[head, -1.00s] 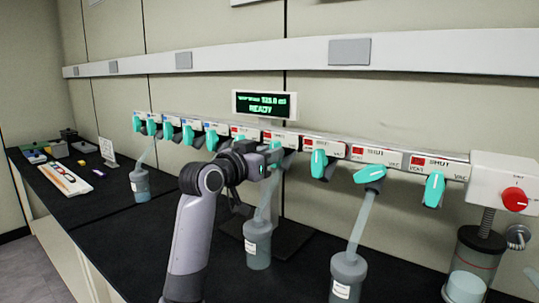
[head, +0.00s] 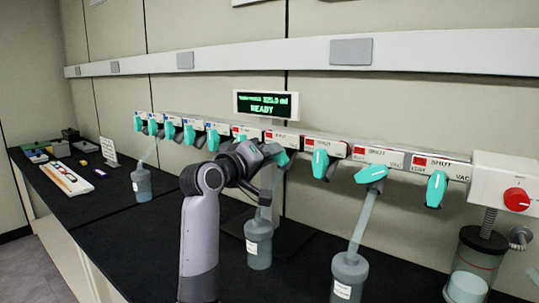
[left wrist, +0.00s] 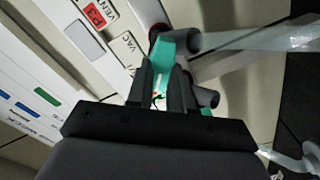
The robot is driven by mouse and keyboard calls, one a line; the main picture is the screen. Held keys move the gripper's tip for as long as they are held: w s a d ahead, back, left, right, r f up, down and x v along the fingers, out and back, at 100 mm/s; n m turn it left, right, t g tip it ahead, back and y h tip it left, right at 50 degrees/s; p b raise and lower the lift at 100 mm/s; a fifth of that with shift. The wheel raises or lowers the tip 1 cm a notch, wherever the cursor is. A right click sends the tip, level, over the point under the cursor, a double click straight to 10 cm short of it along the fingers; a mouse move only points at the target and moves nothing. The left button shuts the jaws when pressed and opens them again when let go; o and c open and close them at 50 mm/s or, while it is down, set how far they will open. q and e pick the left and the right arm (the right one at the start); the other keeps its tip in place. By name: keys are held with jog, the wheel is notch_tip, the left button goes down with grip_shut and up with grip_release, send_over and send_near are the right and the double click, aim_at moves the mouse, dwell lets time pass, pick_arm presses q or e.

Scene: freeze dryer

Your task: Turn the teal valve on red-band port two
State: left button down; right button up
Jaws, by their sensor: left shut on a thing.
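A row of teal valves hangs along the white manifold (head: 300,141). My left gripper (head: 272,157) is at one of these valves, below a red-marked label near the middle of the row. In the left wrist view, the gripper (left wrist: 160,88) is shut on the teal valve handle (left wrist: 163,60), with a finger on each side. A red tag (left wrist: 95,15) starting with P, and the words VENT and VAC, show beside that valve. The fingers and wrist hide part of the handle in the head view (head: 285,158). My right gripper is not in view.
A flask (head: 258,242) hangs below by a clear tube, close to my left arm. Another flask (head: 347,277) hangs further right. A display (head: 265,104) above the manifold reads READY. A red knob (head: 516,199) is at the right end. The black bench (head: 120,235) is clear at front left.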

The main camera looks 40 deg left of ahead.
pick_arm(q)
jog(key=shift+f+n, duration=0.1)
jog(key=shift+n, duration=0.7)
jog(key=c, duration=1)
grip_release()
jog(key=shift+s, duration=0.15)
jog(key=s+b, duration=0.1)
jog(key=s, duration=0.5)
jog(key=shift+s+d, duration=0.4)
